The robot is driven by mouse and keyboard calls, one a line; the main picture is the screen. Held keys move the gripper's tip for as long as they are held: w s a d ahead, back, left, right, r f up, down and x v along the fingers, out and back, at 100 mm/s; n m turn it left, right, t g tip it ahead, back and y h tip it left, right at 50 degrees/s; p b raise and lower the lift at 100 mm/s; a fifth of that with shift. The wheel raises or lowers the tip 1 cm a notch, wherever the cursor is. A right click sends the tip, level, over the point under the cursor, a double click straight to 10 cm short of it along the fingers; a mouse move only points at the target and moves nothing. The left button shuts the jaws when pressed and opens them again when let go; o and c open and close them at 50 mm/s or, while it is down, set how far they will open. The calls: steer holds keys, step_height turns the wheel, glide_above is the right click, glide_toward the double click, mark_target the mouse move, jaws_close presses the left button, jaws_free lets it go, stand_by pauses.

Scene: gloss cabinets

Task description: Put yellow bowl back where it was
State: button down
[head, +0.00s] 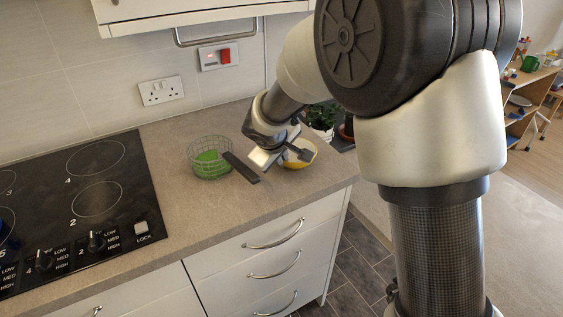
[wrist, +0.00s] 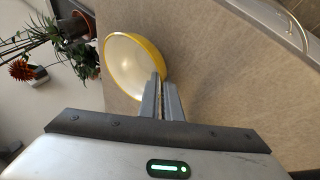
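The yellow bowl (head: 302,158) is at the right end of the worktop in the head view, partly hidden behind my gripper. In the wrist view the bowl (wrist: 126,66) shows its pale inside and yellow rim. My gripper (head: 298,153) is at the bowl's near side. In the wrist view its two fingers (wrist: 161,84) are close together, with the bowl's rim between their tips. Whether the bowl touches the worktop is hard to tell.
A black hob (head: 75,205) lies further left. Potted plants (head: 322,118) stand behind the yellow bowl. The worktop (head: 215,215) in front is clear; drawers (head: 270,260) are below.

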steer(key=shift+f, duration=0.15)
steer(key=c, duration=2)
jaws_free()
